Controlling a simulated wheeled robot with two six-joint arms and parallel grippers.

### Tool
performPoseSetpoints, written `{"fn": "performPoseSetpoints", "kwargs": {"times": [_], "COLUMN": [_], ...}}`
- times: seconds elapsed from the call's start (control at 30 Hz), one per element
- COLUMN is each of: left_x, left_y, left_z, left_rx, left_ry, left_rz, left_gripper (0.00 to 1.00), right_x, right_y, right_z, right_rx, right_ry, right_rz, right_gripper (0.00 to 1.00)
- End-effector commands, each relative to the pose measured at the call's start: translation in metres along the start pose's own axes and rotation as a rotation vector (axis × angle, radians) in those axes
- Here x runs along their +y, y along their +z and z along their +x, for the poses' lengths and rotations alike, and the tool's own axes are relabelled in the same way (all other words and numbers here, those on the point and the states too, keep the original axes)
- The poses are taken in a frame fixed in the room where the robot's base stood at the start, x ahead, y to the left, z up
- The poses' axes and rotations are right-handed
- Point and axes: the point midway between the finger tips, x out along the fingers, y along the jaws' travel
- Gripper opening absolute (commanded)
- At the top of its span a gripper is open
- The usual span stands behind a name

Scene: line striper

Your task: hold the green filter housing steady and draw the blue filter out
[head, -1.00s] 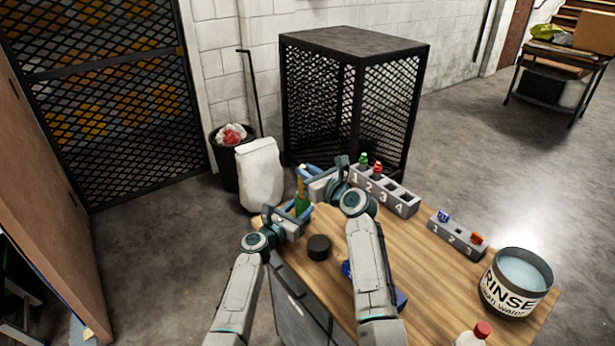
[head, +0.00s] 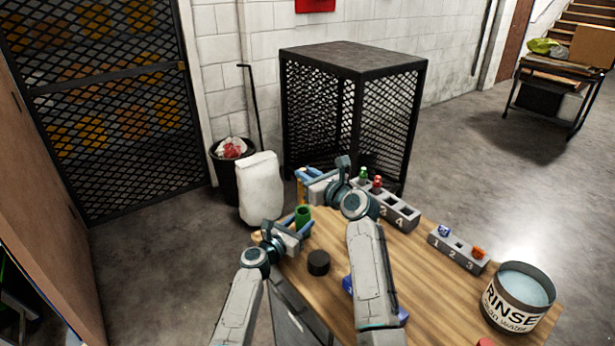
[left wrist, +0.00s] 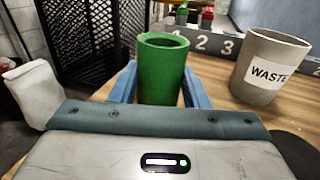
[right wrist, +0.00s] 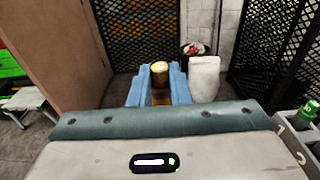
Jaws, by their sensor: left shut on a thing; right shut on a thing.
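My left gripper (head: 298,232) is shut on the green filter housing (head: 303,214), which stands upright between its blue fingers. In the left wrist view the housing (left wrist: 163,68) shows an open top with nothing sticking out. My right gripper (head: 308,180) is above and slightly behind the housing. It is shut on the filter, a slim cylinder (right wrist: 160,70) that looks amber, not blue, with a pale top in the right wrist view. The filter looks clear of the housing; its lower end is partly hidden by the fingers.
A black round piece (head: 318,262) lies on the wooden table (head: 440,295). A waste cup (left wrist: 262,70) stands right of the housing in the left wrist view. Numbered grey racks (head: 405,217) hold small bottles, and a rinse pot (head: 518,300) stands at the right.

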Motion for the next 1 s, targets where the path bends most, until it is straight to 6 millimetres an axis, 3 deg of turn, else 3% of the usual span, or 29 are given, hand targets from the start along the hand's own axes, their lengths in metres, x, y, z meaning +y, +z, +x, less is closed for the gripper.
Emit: {"fn": "performPoseSetpoints", "kwargs": {"times": [0.03, 0.07, 0.17, 0.57, 0.77, 1.0], "left_x": [0.0, 0.0, 0.0, 0.0, 0.0, 0.0], "left_y": [0.0, 0.0, 0.0, 0.0, -0.001, -0.002], "left_z": [0.0, 0.0, 0.0, -0.006, -0.034, -0.083], "left_rx": [0.0, 0.0, 0.0, 0.0, 0.001, 0.001], "left_ry": [0.0, 0.0, 0.0, 0.0, 0.002, 0.001], "left_rz": [0.0, 0.0, 0.0, 0.001, 0.002, 0.001], "left_gripper": [0.07, 0.47, 0.67, 0.67, 0.67, 0.67], "right_x": [0.0, 0.0, 0.0, 0.0, 0.0, 0.0], "right_y": [0.0, 0.0, 0.0, 0.0, 0.0, 0.0], "right_z": [0.0, 0.0, 0.0, 0.0, 0.0, 0.0], "right_rx": [-0.001, -0.001, -0.001, -0.001, -0.001, -0.001], "right_ry": [0.0, 0.0, 0.0, 0.0, 0.0, 0.0], "right_rz": [0.0, 0.0, 0.0, 0.0, 0.0, 0.0], "right_gripper": [0.0, 0.0, 0.0, 0.0, 0.0, 0.0]}}
